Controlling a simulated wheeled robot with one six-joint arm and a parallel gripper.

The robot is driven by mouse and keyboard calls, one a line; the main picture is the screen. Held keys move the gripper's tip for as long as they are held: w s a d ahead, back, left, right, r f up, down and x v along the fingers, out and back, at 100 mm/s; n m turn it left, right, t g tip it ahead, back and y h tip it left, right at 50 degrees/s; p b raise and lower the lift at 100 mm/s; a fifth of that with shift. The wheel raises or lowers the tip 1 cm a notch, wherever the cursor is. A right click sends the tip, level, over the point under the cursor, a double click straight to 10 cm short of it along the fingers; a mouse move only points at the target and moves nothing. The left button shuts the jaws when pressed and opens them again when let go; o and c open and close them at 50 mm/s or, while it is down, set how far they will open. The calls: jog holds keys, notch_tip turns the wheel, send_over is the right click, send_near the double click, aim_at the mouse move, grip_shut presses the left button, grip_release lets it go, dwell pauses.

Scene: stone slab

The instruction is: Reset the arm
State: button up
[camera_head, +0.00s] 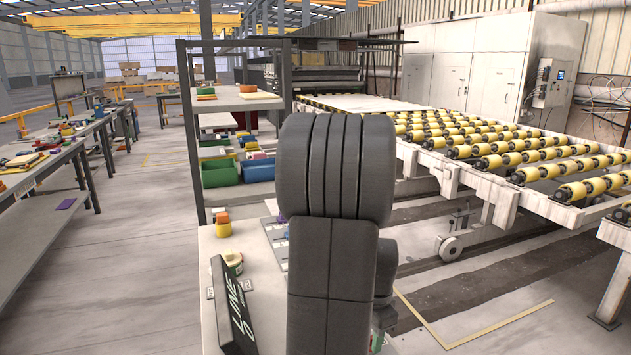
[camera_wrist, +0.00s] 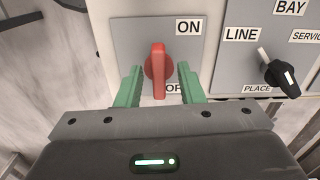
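In the wrist view, my gripper (camera_wrist: 160,68) is open, with one green finger on each side of a red rotary switch (camera_wrist: 158,72). Gaps show between the fingers and the red handle, so they look apart from it. The handle stands vertical on a grey plate, its lower end beside a partly hidden label that starts with "O". An "ON" label is at its upper right.
A black selector knob (camera_wrist: 281,74) marked LINE, BAY, SERVICE and PLACE sits right of the red switch. In the head view, a black lettered sign (camera_head: 233,310) lies left of my arm.

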jog(key=n, duration=0.5)
jog(key=shift+s+r, duration=0.1)
jog(key=shift+n, duration=2.1)
